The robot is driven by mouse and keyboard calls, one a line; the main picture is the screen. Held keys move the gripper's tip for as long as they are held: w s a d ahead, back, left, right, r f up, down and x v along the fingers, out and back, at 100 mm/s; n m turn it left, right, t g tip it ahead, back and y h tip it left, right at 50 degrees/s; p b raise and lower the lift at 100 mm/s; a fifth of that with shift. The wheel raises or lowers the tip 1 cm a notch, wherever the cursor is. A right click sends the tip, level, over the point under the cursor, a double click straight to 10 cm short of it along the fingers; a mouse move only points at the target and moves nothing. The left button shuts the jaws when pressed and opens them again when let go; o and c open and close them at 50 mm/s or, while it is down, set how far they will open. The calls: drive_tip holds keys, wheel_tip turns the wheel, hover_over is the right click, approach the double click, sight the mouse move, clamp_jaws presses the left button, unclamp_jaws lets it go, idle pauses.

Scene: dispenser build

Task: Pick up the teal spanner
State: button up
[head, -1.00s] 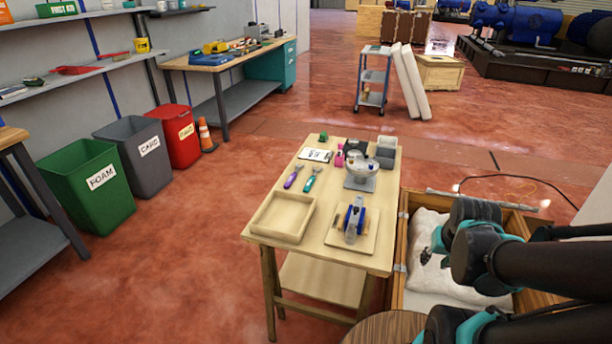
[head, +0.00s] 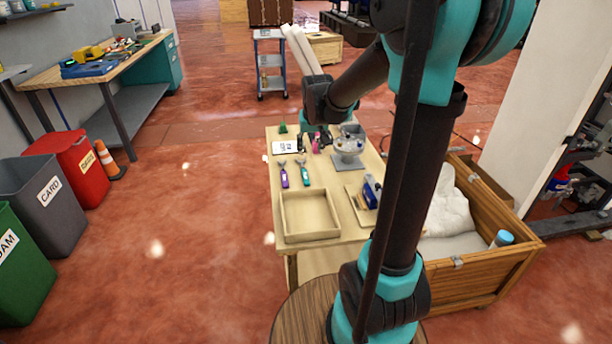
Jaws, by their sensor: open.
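The teal spanner (head: 305,174) lies flat on the wooden table (head: 325,182), just right of the similar purple spanner (head: 284,176). Both lie with their jaw ends toward the far side. My gripper (head: 318,141) hangs low over the far part of the table, beyond the teal spanner and slightly to its right. It is open and small in the picture, with dark fingers partly mixed with the objects behind. It is apart from the teal spanner, which is in full view.
An empty wooden tray (head: 310,236) sits at the table's near side. A blue device (head: 371,191) on a board is partly behind my arm. A pedestal with a bowl (head: 347,145), a label card (head: 286,147) and a green piece (head: 283,128) stand farther back. A wooden crate (head: 490,262) is at right.

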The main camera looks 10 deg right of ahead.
approach(305, 176)
drive_tip(key=shift+x, duration=4.15)
drive_tip(key=shift+f, duration=0.1)
clamp_jaws()
